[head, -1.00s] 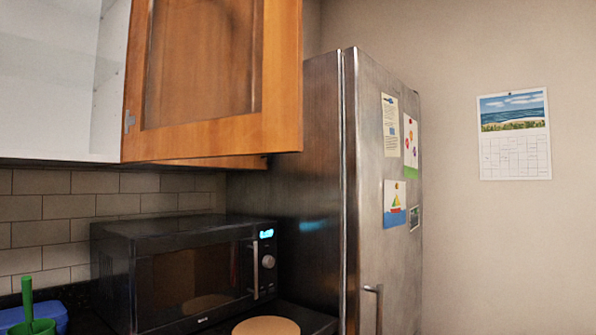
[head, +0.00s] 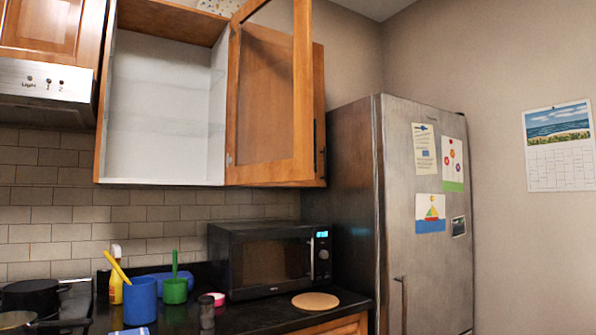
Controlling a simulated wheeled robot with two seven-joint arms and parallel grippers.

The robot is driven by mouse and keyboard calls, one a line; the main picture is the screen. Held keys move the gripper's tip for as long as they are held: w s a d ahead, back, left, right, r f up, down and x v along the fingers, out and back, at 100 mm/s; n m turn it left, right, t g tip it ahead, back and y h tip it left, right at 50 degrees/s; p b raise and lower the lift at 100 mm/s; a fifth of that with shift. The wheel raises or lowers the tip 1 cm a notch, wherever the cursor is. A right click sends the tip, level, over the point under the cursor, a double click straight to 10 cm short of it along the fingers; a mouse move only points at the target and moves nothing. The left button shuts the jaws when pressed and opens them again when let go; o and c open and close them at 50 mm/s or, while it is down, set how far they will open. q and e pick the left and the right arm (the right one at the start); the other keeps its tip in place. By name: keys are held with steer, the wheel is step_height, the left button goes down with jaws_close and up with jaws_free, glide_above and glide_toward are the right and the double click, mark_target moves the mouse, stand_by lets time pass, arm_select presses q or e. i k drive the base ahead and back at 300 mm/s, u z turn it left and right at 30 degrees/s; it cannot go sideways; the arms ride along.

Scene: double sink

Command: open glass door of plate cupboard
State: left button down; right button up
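The plate cupboard (head: 101,150) hangs on the wall at the upper middle left. Its white inside looks empty in the part that shows. Its wooden-framed glass door (head: 303,100) stands wide open, hinged on the right side of the opening and swung out toward me. Another wooden door or cabinet face shows behind it on the right, with a dark handle. Neither of my grippers shows in the head view.
A black microwave (head: 270,262) stands on the dark counter below the cupboard. A steel fridge (head: 424,270) stands to the right. Blue mug (head: 140,302), green cup (head: 175,291) and pots crowd the counter's left. A range hood (head: 48,82) is at upper left.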

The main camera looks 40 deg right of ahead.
mark_target(303, 166)
steer(key=z, duration=1)
steer(key=i, duration=0.9)
steer(key=z, duration=0.95)
